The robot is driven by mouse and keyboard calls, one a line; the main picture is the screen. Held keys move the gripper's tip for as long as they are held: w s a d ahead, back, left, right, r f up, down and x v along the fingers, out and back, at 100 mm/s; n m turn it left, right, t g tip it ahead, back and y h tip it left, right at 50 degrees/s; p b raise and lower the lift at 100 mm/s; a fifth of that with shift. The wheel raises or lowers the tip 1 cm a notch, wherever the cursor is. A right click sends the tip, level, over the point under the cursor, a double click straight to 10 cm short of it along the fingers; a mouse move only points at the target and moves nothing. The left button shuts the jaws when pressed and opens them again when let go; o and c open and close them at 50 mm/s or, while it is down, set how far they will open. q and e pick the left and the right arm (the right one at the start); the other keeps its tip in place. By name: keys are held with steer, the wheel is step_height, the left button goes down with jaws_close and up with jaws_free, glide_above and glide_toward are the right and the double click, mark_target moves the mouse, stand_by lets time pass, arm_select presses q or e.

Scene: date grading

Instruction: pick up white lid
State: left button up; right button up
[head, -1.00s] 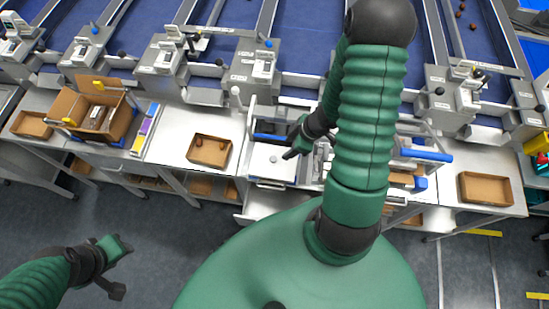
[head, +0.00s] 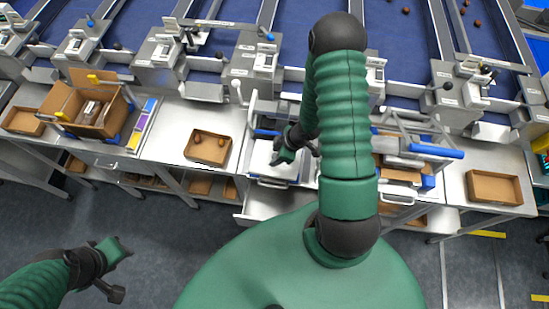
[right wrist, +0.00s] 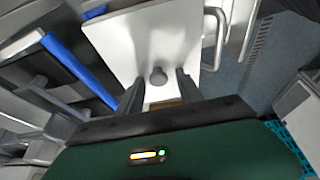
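The white lid (right wrist: 160,42) is a flat white plate with a dark round knob (right wrist: 158,76) in its middle. In the head view the white lid (head: 277,168) lies at the front edge of the steel bench, partly hidden by my right gripper (head: 293,155). In the right wrist view the two dark fingers of my right gripper (right wrist: 158,86) are apart, one on each side of the knob, with visible gaps to it. My left gripper (head: 120,270) is over the floor at the lower left, away from the bench, with its parts spread and nothing in it.
A blue-handled press (head: 430,150) stands right of the lid. A shallow cardboard tray (head: 208,148) with dates is on the left, and an open cardboard box (head: 92,108) is farther left. Another tray (head: 493,188) is at the right. The bench between left tray and lid is clear.

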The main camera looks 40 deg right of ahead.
steer(key=shift+s, duration=0.1)
steer(key=c, duration=0.5)
steer(key=shift+d, duration=0.25)
jaws_close()
